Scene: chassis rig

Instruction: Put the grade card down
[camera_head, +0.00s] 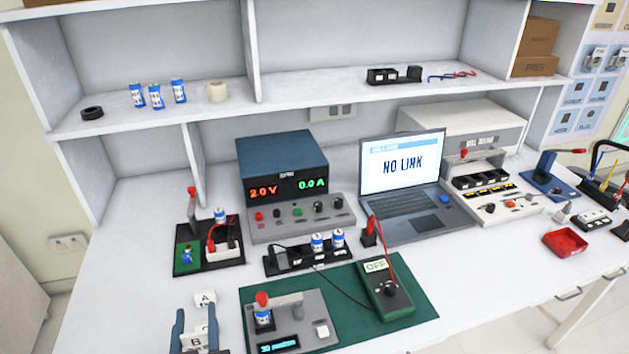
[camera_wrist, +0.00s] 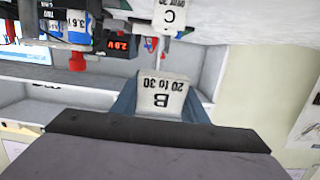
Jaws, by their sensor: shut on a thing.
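My gripper (camera_head: 195,330) is at the lower left of the head view, beside the left end of the bench instruments. Its blue fingers are shut on a white grade card (camera_head: 196,342) marked B. In the wrist view the card (camera_wrist: 163,95) is upside down, reads "B, 20 to 30", and sits between the fingers (camera_wrist: 160,105). A white card marked A (camera_head: 204,298) stands on the bench just beyond my gripper. I cannot tell whether the held card touches the bench.
A grey tester with a "30" display (camera_head: 307,330) stands on a green mat (camera_head: 418,308) close to the right of my gripper. A black-and-green stand (camera_head: 190,262) is behind card A. A multimeter (camera_head: 385,290) lies on the mat. Bare white bench (camera_head: 125,290) lies to the left.

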